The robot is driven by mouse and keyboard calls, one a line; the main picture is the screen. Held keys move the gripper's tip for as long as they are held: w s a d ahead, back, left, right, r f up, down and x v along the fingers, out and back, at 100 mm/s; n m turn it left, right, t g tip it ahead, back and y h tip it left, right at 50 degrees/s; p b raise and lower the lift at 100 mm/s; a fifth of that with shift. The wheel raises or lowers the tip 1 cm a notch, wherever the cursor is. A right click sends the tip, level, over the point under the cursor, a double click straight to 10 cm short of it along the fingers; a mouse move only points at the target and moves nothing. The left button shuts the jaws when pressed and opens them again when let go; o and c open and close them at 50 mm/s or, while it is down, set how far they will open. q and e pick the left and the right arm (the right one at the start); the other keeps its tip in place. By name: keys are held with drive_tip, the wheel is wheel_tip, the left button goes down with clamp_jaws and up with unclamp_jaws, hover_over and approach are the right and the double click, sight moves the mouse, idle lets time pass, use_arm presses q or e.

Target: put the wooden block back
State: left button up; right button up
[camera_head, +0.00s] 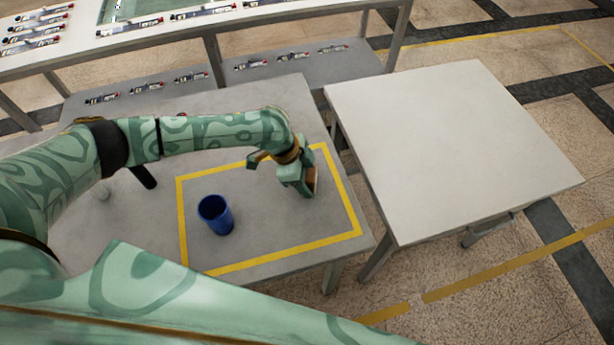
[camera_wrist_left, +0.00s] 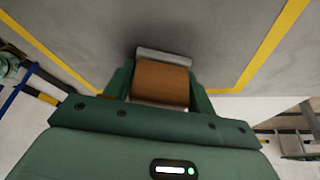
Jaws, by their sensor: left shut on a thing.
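The brown wooden block (camera_wrist_left: 160,82) sits between the fingers of my left gripper (camera_wrist_left: 158,88) in the left wrist view. In the head view my left gripper (camera_head: 303,178) is over the right part of the yellow-outlined area on the grey table, and a brown edge of the block (camera_head: 316,180) shows at its fingers. The gripper is shut on the block. I cannot tell whether the block touches the table. My right gripper is not in view.
A blue cup (camera_head: 216,215) stands inside the yellow outline (camera_head: 180,215), left of my gripper. A bare white table (camera_head: 440,140) stands to the right across a gap. A rear bench (camera_head: 200,35) holds several small tool-like items. The outline's middle is clear.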

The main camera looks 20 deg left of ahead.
use_arm(q)
drive_tip(key=shift+f, duration=0.1)
drive_tip(key=o, duration=1)
drive_tip(key=p+v, duration=0.3)
drive_tip(key=v, duration=0.9)
drive_tip(key=shift+p, duration=0.35)
